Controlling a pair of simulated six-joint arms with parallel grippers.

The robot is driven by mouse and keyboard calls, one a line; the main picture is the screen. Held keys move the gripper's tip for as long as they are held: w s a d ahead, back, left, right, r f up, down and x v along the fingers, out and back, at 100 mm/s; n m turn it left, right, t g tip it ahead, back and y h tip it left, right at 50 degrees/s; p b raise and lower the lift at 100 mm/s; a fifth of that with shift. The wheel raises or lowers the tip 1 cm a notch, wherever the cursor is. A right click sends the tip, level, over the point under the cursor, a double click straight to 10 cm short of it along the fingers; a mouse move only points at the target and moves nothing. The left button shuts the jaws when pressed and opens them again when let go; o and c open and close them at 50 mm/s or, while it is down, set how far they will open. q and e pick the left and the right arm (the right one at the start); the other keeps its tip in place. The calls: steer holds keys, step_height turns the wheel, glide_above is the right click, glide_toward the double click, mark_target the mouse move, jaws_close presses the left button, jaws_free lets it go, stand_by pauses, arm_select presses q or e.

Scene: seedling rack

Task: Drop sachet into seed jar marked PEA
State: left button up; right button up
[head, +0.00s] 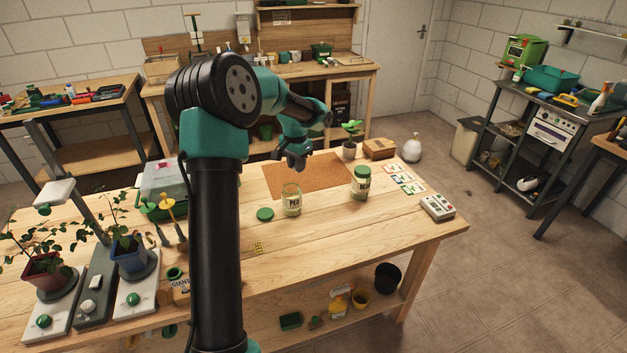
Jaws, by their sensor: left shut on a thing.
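An open glass jar (291,200) with a pale label stands on the workbench, its green lid (265,214) lying beside it to the left. A second jar (361,184) with a green lid on stands to the right. The labels are too small to read surely. My left gripper (297,165) points down, above and a little behind the open jar in the picture. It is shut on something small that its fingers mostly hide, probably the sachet. My right gripper is not in view.
A brown mat (320,175) lies behind the jars. Seed cards (405,178) and a white device (437,207) are at the right. Potted plants (130,252) stand on the left. A small yellow label (257,247) lies near the front. The bench's front right is clear.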

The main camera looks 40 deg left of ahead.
arm_select(q)
steer(key=shift+s+a+r, duration=0.35)
steer(key=shift+a, duration=0.25)
steer(key=shift+s+a+r, duration=0.3)
steer(key=shift+s+a, duration=0.05)
steer(key=shift+a, duration=0.2)
steer(key=shift+f, duration=0.1)
steer(key=shift+f, duration=2.65)
steer(key=shift+f, duration=0.45)
steer(key=o, duration=1)
steer(key=shift+r, duration=0.1)
